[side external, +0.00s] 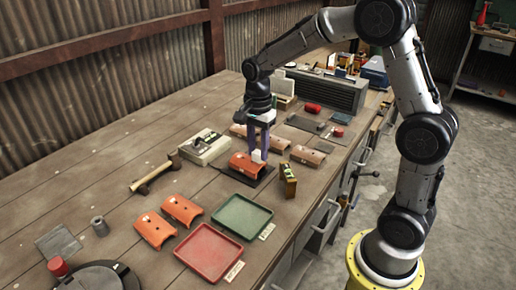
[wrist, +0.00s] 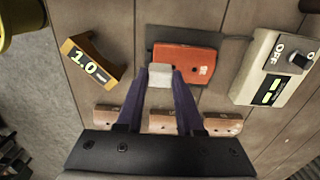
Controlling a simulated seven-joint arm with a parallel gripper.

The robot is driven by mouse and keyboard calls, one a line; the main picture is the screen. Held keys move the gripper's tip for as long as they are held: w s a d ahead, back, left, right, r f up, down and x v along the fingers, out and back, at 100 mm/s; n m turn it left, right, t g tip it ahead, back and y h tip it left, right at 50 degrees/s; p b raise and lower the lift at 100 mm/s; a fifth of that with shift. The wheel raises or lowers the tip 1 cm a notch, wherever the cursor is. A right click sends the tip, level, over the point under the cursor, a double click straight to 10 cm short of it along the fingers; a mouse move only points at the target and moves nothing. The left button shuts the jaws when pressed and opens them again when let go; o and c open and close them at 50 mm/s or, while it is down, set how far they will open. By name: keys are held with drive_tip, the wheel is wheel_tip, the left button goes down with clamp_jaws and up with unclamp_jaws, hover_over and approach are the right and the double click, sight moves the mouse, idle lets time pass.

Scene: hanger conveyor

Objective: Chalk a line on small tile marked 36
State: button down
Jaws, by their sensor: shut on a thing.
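An orange-red curved tile (side external: 247,166) lies on a dark flat plate (side external: 239,177) on the bench. It also shows in the wrist view (wrist: 196,64), with a small dark mark near its right end; I cannot read a number on it. My gripper (side external: 259,146) points down over this tile. Its purple fingers (wrist: 160,82) are shut on a white chalk block (wrist: 160,72), which also shows in the side view (side external: 258,156). The chalk is at one end of the tile and hides part of it. I cannot tell whether chalk and tile touch.
A small stand marked 1.0 (wrist: 93,65) and a switch box reading OFF (wrist: 275,68) flank the plate. Paler tiles (side external: 307,155) lie behind. Two orange tiles (side external: 182,209), a red tray (side external: 209,252) and a green tray (side external: 243,216) lie in front. A hammer (side external: 155,176) lies left.

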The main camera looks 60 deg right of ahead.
drive_tip(key=shift+f, duration=0.65)
idle(0.8)
drive_tip(key=shift+w, duration=0.15)
drive_tip(key=shift+w, duration=0.65)
drive_tip(key=shift+s, duration=0.15)
drive_tip(key=shift+s+f, duration=0.1)
drive_tip(key=shift+s, duration=0.65)
drive_tip(key=shift+w, duration=0.15)
drive_tip(key=shift+w+f, duration=0.1)
drive_tip(key=shift+w, duration=0.6)
